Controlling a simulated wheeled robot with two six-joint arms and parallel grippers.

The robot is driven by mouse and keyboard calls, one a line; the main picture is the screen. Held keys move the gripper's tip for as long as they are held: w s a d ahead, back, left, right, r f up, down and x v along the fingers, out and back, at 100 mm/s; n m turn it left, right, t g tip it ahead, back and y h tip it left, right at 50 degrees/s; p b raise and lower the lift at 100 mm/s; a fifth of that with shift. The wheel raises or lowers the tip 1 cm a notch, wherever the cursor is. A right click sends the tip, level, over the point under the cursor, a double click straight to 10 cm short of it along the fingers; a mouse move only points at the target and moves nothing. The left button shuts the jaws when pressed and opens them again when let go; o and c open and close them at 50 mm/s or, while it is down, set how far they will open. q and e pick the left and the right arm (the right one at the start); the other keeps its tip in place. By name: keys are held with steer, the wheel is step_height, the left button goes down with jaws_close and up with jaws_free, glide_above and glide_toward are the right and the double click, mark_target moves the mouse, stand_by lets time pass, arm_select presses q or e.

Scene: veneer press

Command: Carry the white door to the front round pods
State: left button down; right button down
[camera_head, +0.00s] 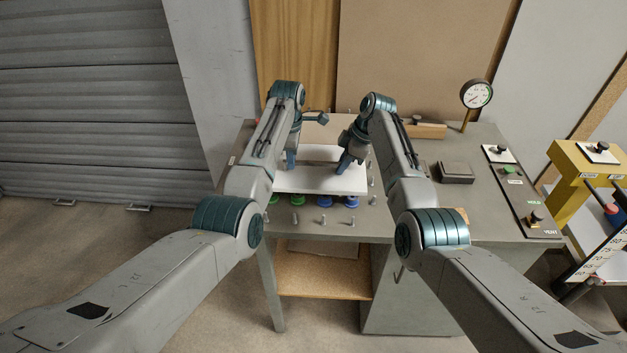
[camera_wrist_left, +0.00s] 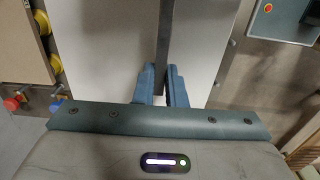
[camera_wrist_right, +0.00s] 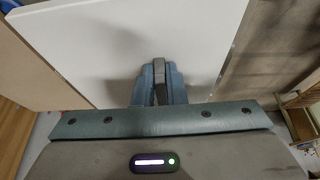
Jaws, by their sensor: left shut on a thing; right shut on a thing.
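The white door (camera_head: 320,181) is a flat white panel, level over the front middle of the press table. My left gripper (camera_head: 291,160) is at its left part, shut on a grey bar that runs over the panel. The bar (camera_wrist_left: 165,40) shows in the left wrist view. My right gripper (camera_head: 344,165) is shut on a narrow grey piece at the door's right part. The door's white face (camera_wrist_right: 120,45) fills much of the right wrist view. Green round pods (camera_head: 298,200) and blue round pods (camera_head: 324,201) show below its front edge. Whether the door touches them is hidden.
Several small metal pins (camera_head: 322,219) stand around the door on the grey table (camera_head: 400,222). A dark block (camera_head: 456,171), a pressure gauge (camera_head: 476,94) and a control panel (camera_head: 520,190) are at the right. A yellow stand (camera_head: 572,180) is beyond the table's right edge.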

mark_target(292, 171)
arm_select(q)
steer(key=shift+w+d+f, duration=0.1)
steer(key=shift+w+d, duration=0.05)
steer(key=shift+w, duration=0.05)
arm_select(e)
steer(key=shift+w, duration=0.2)
arm_select(q)
steer(key=shift+f, duration=0.1)
arm_select(e)
steer(key=shift+f, duration=0.1)
arm_select(q)
steer(key=shift+s+f+b, duration=0.1)
steer(key=shift+s+b, duration=0.05)
steer(key=shift+b, duration=0.15)
arm_select(e)
steer(key=shift+s+f, duration=0.15)
